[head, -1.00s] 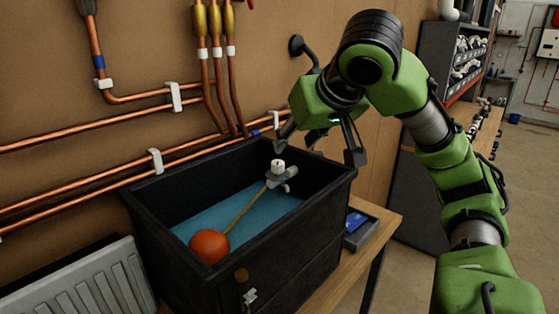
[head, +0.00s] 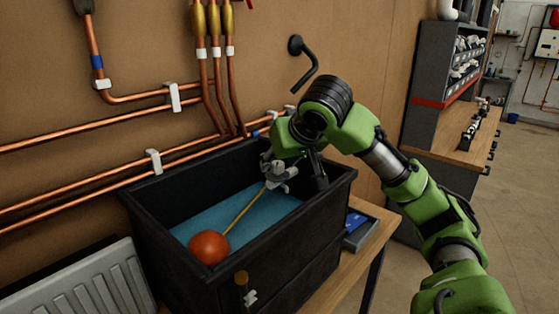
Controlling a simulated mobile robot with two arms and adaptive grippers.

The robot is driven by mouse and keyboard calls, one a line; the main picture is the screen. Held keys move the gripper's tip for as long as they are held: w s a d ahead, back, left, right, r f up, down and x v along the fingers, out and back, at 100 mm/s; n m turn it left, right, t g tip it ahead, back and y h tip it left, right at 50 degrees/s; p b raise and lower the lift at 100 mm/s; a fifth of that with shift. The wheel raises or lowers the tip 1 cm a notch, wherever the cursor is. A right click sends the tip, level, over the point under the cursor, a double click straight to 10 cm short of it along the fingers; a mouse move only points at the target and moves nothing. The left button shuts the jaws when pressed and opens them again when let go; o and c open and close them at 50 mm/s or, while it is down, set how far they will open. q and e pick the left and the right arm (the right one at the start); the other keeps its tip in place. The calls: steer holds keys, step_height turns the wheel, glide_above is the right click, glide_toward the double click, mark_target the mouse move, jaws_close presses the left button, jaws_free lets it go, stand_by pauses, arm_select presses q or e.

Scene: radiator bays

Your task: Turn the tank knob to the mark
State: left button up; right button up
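The black tank (head: 255,270) holds blue water, with an orange ball float (head: 209,248) on a thin brass rod. The rod runs up to a grey float valve (head: 280,173) at the tank's back right. My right gripper (head: 293,166) is over this valve inside the tank, pointing down, its fingers apart. The white knob on top of the valve is largely hidden by the gripper. I cannot tell whether a finger touches it, and I see no mark. My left gripper is out of view.
Copper pipes (head: 90,130) run along the board behind the tank. A black bent wall fitting (head: 304,62) is above my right gripper. A white radiator (head: 85,285) stands at lower left.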

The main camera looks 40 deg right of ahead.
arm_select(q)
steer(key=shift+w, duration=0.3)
arm_select(e)
steer(key=shift+w+f, duration=0.1)
jaws_close()
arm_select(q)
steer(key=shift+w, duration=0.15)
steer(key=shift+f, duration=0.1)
